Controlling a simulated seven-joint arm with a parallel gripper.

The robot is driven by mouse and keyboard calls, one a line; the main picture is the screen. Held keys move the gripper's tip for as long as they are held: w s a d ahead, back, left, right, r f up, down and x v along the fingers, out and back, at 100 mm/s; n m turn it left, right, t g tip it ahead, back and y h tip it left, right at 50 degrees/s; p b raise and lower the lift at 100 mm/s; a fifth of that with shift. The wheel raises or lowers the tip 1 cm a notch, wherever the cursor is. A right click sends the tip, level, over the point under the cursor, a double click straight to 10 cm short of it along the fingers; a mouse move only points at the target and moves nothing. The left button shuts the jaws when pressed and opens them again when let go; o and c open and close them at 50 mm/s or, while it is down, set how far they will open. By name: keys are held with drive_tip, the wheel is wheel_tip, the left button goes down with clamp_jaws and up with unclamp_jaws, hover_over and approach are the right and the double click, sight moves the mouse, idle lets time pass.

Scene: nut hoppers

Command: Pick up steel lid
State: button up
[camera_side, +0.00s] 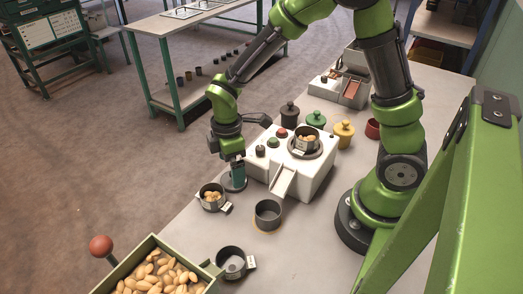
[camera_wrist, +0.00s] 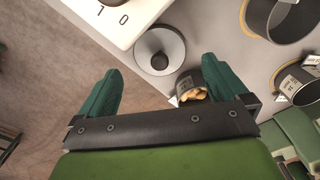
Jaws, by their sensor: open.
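The steel lid (camera_wrist: 172,39) is a round grey disc with a dark knob, lying on the table beside the white machine's edge in the wrist view. In the side view its grey rim (camera_side: 234,188) shows below my gripper (camera_side: 237,173), by the near left corner of the machine. My gripper (camera_wrist: 162,70) is open, with its teal fingers on either side of the view and the lid ahead between them. Nothing is held. In the side view the fingers hide most of the lid, and I cannot tell whether they touch it.
A cup of nuts (camera_side: 211,197) stands close to the lid, also seen near the right finger in the wrist view (camera_wrist: 187,82). Empty cups (camera_side: 268,214) (camera_side: 231,262) stand nearby. The white machine (camera_side: 262,175) is just right. A nut bin (camera_side: 116,274) is at the front left.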

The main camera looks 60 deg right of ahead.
wheel_tip(320, 180, down, 4)
drive_tip(key=shift+s+d, duration=0.1)
drive_tip(key=shift+d, duration=0.05)
drive_tip(key=c, duration=1)
wheel_tip(320, 180, up, 9)
drive_tip(key=shift+r, duration=0.15)
drive_tip(key=s+d+r+m, duration=0.1)
drive_tip(key=s+d+r, duration=0.4)
drive_tip(key=d+r, duration=0.45)
drive_tip(key=s+d+r+n, duration=0.1)
drive_tip(key=s+d+r, duration=0.1)
drive_tip(key=s, duration=0.7)
drive_tip(key=shift+w+d+f, duration=0.1)
drive_tip(key=shift+w+f, duration=0.05)
drive_tip(key=shift+f, duration=1.3)
drive_tip(key=shift+w+d+f, duration=0.1)
drive_tip(key=shift+f, duration=1.35)
